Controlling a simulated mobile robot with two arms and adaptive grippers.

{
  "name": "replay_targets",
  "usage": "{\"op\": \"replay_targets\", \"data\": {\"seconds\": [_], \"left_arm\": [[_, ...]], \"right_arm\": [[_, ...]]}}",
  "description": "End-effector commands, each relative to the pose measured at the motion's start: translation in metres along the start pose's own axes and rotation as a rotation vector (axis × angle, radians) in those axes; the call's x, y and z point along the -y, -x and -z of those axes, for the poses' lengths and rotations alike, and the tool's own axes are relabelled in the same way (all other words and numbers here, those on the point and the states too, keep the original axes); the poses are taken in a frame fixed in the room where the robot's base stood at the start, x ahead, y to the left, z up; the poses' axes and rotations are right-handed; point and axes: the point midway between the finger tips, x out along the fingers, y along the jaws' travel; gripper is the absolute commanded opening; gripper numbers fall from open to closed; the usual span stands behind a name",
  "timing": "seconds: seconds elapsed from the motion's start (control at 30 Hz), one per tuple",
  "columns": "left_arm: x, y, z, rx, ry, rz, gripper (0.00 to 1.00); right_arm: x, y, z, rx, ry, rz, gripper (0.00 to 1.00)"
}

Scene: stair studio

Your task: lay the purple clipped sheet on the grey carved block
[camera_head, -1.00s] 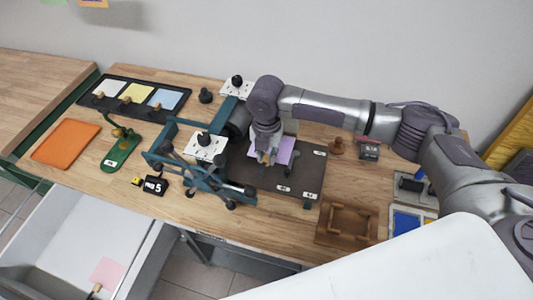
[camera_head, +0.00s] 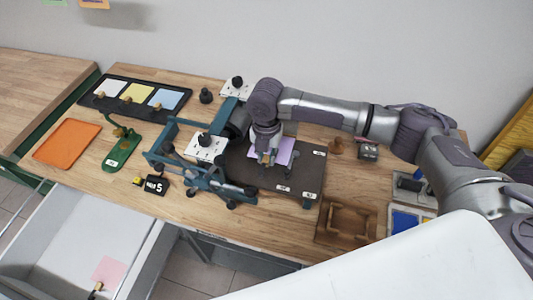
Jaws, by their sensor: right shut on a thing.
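The purple sheet (camera_head: 286,150) shows beside and partly behind my right gripper (camera_head: 266,160), over the dark grey bed (camera_head: 305,176) of the teal press. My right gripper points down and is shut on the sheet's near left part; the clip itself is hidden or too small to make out. I cannot tell whether the sheet touches what lies below it. I cannot make out the grey carved block clearly; the sheet and gripper cover part of the bed. My left gripper is not in view.
The teal press frame (camera_head: 207,180) stands just left of my right gripper. A black tray with coloured sheets (camera_head: 112,104), an orange mat (camera_head: 67,143) and a green stand (camera_head: 121,152) lie further left. A wooden frame (camera_head: 346,224) sits front right. An open drawer (camera_head: 75,250) juts out front left.

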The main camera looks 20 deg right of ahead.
Motion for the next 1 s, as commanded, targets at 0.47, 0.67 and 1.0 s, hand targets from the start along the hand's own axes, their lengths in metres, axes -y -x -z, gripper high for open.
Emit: {"op": "replay_targets", "data": {"seconds": [0.47, 0.67, 1.0], "left_arm": [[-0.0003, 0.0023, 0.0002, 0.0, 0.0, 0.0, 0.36], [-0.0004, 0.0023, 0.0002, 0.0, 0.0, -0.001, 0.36], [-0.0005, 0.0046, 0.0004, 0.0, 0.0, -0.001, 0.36]], "right_arm": [[-0.0002, -0.0004, 0.0, 0.0, 0.0, -0.001, 0.07], [-0.0001, -0.0004, -0.0001, 0.001, 0.0, -0.001, 0.51], [-0.0001, 0.002, -0.0003, 0.001, 0.0, -0.001, 0.51]]}}
